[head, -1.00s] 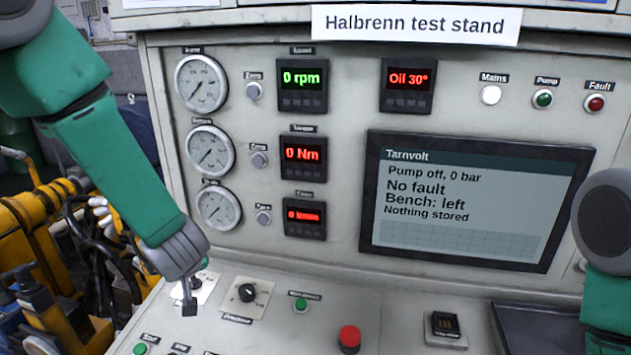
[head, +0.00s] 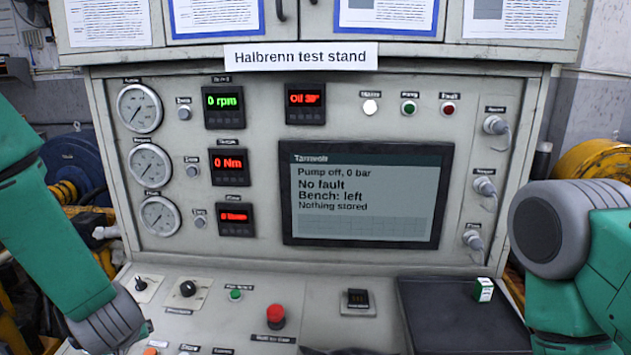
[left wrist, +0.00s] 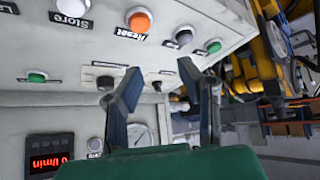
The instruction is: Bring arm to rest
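My left arm comes in from the left in the head view, and its grey wrist end (head: 112,322) is low at the left, over the front left of the sloping console. In the left wrist view my left gripper (left wrist: 160,78) has two fingers spread apart with nothing between them. Past the fingertips are the console's knobs and buttons, including the orange Reset button (left wrist: 139,19). I cannot tell the exact gap to the panel. My right arm (head: 575,240) shows at the right edge; its gripper is out of the picture.
The test stand's screen (head: 366,195) reads "Pump off, 0 bar", "No fault", "Bench: left". A red mushroom button (head: 275,315) stands on the console. A small green and white box (head: 483,289) sits on the dark mat (head: 450,320) at the right. Yellow machinery is behind, at both sides.

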